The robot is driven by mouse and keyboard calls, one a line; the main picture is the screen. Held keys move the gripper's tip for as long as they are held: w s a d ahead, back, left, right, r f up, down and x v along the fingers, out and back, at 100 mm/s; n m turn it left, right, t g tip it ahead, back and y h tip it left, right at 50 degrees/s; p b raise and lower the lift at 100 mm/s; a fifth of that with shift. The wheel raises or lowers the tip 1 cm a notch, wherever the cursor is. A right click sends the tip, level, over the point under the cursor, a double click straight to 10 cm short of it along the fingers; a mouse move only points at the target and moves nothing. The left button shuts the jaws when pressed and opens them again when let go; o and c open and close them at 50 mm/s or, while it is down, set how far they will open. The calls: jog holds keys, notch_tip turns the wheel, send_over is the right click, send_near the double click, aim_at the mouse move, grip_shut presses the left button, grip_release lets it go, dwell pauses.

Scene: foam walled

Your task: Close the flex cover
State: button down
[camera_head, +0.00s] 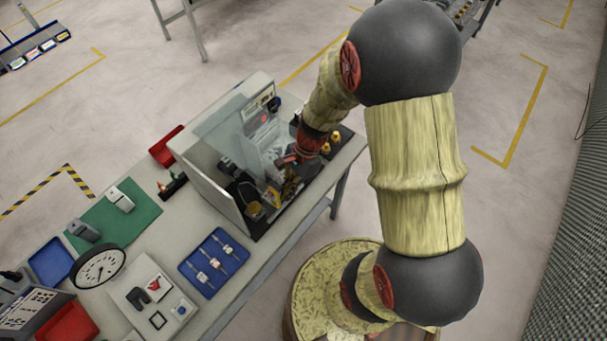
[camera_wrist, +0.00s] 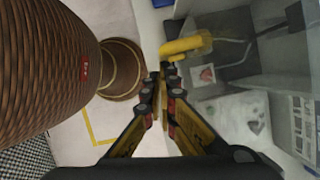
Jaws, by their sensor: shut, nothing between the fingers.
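A grey-white walled machine (camera_head: 215,178) stands on the bench, open toward the front right. A see-through panel (camera_head: 265,143) stands inside it; I take it as the flex cover, but cannot tell its exact angle. In the wrist view a clear panel (camera_wrist: 240,62) fills the upper right. A yellow cylindrical part (camera_wrist: 187,46) lies just beyond my fingertips; I cannot tell if they touch it. My gripper (camera_wrist: 160,78) is shut and empty. In the head view it (camera_head: 289,188) is low at the machine's open front, partly hiding the inside.
A red bin (camera_head: 166,147) stands behind the machine. A blue tray (camera_head: 214,262), a green mat (camera_head: 115,217) and a round dial (camera_head: 97,266) are on the bench to the left. The bench's front edge runs close below the machine.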

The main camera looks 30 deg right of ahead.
jog(key=s+a, duration=0.2)
jog(key=a, duration=0.4)
jog(key=shift+s+a, duration=0.2)
